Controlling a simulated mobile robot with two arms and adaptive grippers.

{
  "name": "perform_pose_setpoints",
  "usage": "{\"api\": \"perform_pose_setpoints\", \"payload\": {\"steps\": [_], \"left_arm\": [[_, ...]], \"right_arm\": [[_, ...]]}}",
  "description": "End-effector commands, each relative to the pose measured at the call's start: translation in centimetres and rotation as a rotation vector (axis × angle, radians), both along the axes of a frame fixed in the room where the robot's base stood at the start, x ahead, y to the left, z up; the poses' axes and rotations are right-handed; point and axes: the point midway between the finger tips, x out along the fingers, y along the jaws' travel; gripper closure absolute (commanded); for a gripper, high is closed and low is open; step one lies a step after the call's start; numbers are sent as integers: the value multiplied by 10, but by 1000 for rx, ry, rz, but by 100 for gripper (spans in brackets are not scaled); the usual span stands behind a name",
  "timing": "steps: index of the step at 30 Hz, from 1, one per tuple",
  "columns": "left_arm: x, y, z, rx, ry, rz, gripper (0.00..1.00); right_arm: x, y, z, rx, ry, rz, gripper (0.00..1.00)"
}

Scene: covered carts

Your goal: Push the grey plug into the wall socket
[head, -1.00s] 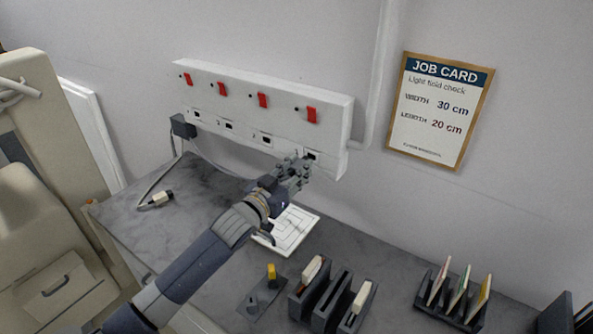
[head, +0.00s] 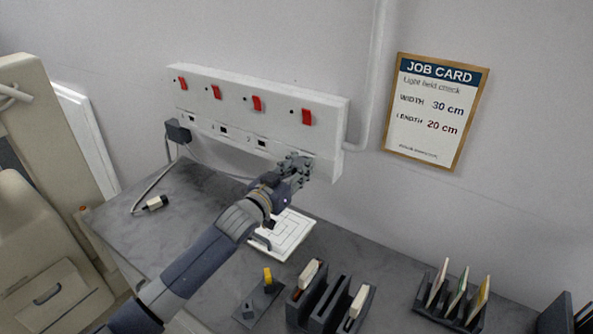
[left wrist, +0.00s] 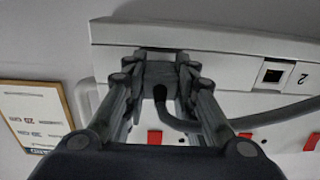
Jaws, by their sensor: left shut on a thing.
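My left gripper (head: 297,163) is shut on the grey plug (left wrist: 158,76), with a finger on each side. In the left wrist view, the plug's front end meets the white wall socket panel (left wrist: 222,38), and a grey cable runs from it to the right. I cannot tell how deep it sits. In the head view, the panel (head: 240,92) has a row of dark square sockets under red switches. The gripper covers the rightmost socket and hides the plug. Socket 2 (left wrist: 272,73) is empty in the left wrist view. My right gripper is not in view.
A black box (head: 178,131) at the panel's left end has a cable to a white-tipped connector (head: 155,203) on the grey worktop. A white sheet (head: 288,238) lies under my left arm. Dark racks (head: 327,305) stand at the front. A job card (head: 435,112) hangs right.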

Motion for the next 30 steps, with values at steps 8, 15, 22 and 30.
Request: {"api": "perform_pose_setpoints", "payload": {"steps": [8,15,22,30], "left_arm": [[5,-4,1,-1,-1,-1,70],[5,-3,0,-1,-1,-1,52],[3,-2,0,0,0,0,52],[-20,14,-1,1,1,0,52]], "right_arm": [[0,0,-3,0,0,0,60],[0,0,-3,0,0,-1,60],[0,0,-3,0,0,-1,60],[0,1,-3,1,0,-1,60]]}}
